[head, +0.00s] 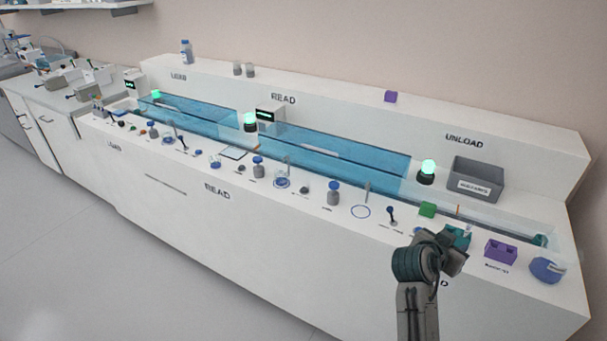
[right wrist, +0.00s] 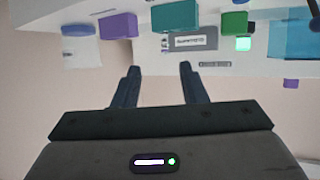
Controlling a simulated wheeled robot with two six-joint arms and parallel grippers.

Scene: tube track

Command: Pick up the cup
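My right gripper (head: 455,240) is over the counter's front edge near UNLOAD, beside a teal block (head: 463,232). In the right wrist view its two fingers (right wrist: 158,68) are apart with nothing between them. A small clear vessel that may be the cup (head: 282,179) stands on a blue ring at the middle of the counter front, well left of the gripper. At the right end is a white container with a blue part (head: 545,269); it also shows in the right wrist view (right wrist: 81,47). I cannot tell for sure which one is the cup. My left gripper is not in view.
A purple block (head: 501,250) and a green block (head: 427,209) flank the teal one. A grey bin (head: 476,179) stands behind. Several small bottles, including a grey one with a blue cap (head: 333,192), line the front.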

